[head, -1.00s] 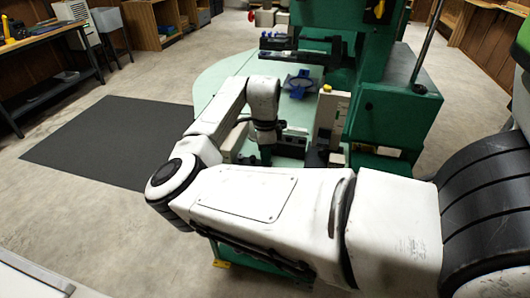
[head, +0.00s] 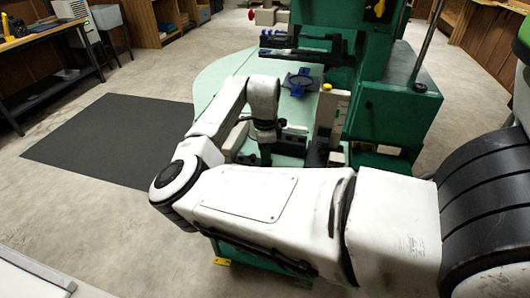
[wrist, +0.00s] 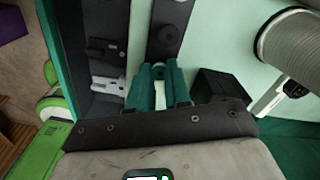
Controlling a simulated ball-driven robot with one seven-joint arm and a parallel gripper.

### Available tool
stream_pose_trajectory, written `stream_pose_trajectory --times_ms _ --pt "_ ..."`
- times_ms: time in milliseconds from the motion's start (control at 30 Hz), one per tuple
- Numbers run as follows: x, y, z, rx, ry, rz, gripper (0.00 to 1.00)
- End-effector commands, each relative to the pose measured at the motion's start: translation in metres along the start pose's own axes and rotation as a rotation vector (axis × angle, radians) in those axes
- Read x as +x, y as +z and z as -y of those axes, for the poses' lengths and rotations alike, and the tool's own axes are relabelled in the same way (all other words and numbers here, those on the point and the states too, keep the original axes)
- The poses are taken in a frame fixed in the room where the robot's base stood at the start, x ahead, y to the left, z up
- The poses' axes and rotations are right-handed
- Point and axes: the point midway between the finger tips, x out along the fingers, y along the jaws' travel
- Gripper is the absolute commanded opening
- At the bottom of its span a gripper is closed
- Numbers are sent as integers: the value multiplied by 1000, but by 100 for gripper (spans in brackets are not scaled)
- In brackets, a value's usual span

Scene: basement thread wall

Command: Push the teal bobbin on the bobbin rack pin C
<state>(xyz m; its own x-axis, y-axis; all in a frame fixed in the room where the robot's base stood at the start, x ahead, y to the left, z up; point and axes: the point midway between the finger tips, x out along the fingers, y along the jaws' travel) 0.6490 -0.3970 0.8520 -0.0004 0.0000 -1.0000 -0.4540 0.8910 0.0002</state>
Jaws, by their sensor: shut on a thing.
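My gripper (wrist: 158,70) shows in the wrist view as two dark teal fingers coming close together at their tips. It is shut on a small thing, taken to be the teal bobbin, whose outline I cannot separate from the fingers. Just beyond the tips is a dark strip (wrist: 164,14) with a round dark peg (wrist: 166,36), perhaps part of the bobbin rack. No pin letter is readable. In the head view my gripper (head: 265,158) points down at the near part of the pale green table, its tips mostly hidden by my forearm.
The pale green table (head: 222,88) carries a blue fixture (head: 299,82). A cream upright block (head: 331,112) with a yellow top and a green machine (head: 390,110) stand right of my gripper. In the wrist view a large grey spool (wrist: 296,44) and a black block (wrist: 222,88) are at right.

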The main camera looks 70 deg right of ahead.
Motion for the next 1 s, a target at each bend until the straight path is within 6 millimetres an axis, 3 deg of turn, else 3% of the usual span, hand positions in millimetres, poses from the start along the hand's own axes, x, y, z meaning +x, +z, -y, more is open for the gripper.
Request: stream_pose_trajectory --times_ms 267,300,567,867,1000 --pt "3 0 0 0 0 0 0" --pt "3 0 0 0 0 0 22" --pt "3 0 0 0 0 0 46" --pt "0 0 0 0 -1 0 48" --pt "-14 0 1 1 -2 1 48"
